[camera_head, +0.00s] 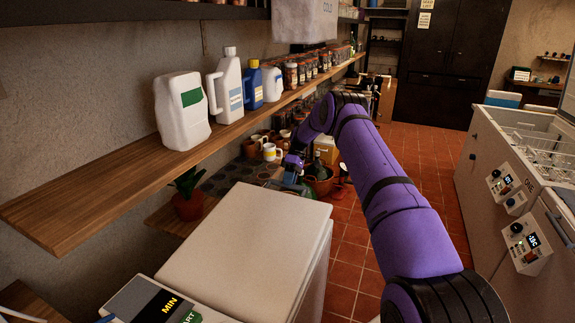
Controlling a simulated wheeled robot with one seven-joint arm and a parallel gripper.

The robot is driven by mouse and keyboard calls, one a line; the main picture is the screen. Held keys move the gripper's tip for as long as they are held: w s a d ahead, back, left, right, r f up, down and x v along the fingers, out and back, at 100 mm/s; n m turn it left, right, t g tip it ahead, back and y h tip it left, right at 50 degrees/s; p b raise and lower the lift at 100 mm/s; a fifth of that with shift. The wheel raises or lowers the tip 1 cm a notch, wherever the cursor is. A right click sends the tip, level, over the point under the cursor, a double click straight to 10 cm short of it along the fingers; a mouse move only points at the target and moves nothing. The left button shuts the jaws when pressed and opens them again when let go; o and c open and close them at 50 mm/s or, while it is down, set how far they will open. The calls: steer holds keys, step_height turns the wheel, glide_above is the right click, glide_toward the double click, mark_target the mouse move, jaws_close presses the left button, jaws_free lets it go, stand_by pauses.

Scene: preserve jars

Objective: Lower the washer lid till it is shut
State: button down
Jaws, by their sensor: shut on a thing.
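The washer is a pale box low in the middle of the view, with a dark control panel (160,303) at its near end. Its broad white lid (245,240) lies down over the top, close to level. I cannot tell whether a small gap is left under it. My purple arm reaches forward from the lower right, and my gripper (291,174) is small at the lid's far edge. It is shut, apparently on that edge. The fingertips and the exact contact are hard to make out.
A wooden shelf (90,195) on the left wall carries white jugs (182,110), a blue bottle (253,85) and several jars. A potted plant (188,200) stands left of the washer. White appliances (515,160) line the right side. Tiled floor (345,255) is open between.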

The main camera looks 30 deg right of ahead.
steer(key=f, duration=0.5)
steer(key=shift+w+d+f, duration=0.15)
steer(key=shift+w+d, duration=0.1)
steer(key=shift+d, duration=0.05)
steer(key=c, duration=1)
jaws_free()
steer(key=shift+v, duration=5.35)
